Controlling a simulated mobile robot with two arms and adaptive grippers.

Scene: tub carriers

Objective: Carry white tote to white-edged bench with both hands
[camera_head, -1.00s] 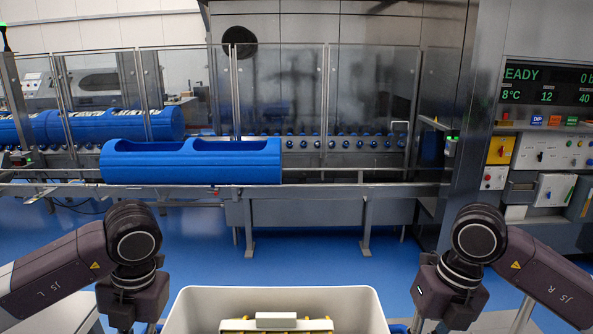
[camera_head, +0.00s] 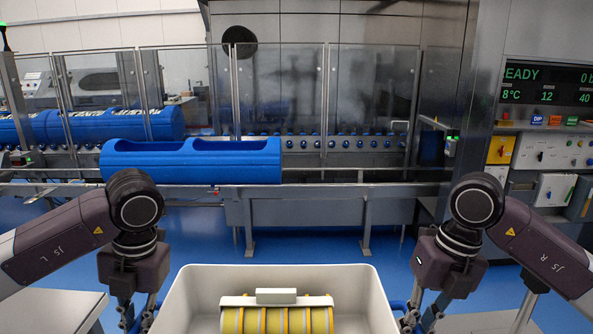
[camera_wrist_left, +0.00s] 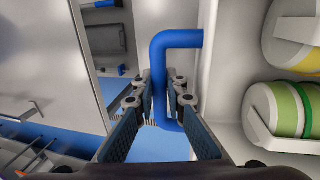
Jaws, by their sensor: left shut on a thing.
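The white tote (camera_head: 185,300) is at the bottom centre of the head view, level between my arms, its lower part cut off. It holds a yellow-and-white banded roll carrier (camera_head: 276,318). My left gripper (camera_head: 138,318) is at the tote's left side. In the left wrist view its fingers (camera_wrist_left: 162,112) are closed around a blue bar handle (camera_wrist_left: 159,65) on the tote's wall. My right gripper (camera_head: 420,320) is at the tote's right side, at the blue handle (camera_head: 397,305) there; its fingertips are cut off. I cannot make out which surface is the white-edged bench.
A blue two-opening tub (camera_head: 190,172) lies on the rail of the glass-screened line ahead. Pale surfaces show at lower left (camera_head: 45,310) and lower right (camera_head: 480,323). A control panel (camera_head: 550,150) stands at the right. Blue floor (camera_head: 300,235) lies open before the line.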

